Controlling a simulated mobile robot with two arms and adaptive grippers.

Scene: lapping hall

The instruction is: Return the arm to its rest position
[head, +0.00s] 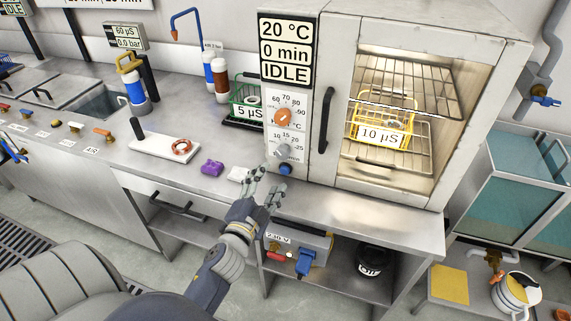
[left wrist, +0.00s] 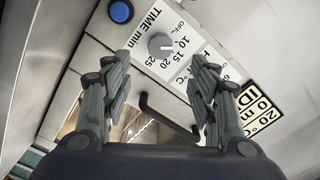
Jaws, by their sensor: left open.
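My left gripper (head: 263,187) is open and empty in the head view, in front of the oven's control panel. In the left wrist view its two fingers (left wrist: 160,100) stand apart with nothing between them. The oven (head: 427,30) has an orange temperature knob (head: 283,117), a grey time knob (head: 284,150) and a blue button (head: 285,169). The time knob (left wrist: 160,44) and blue button (left wrist: 120,12) also show in the left wrist view, beyond the fingers. The display (head: 286,50) reads 20 °C, 0 min, IDLE. My right gripper is not in view.
The oven door handle (head: 325,119) is right of the knobs. A yellow basket (head: 381,132) marked 10 µS sits inside. A green basket (head: 244,97) stands left of the oven.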

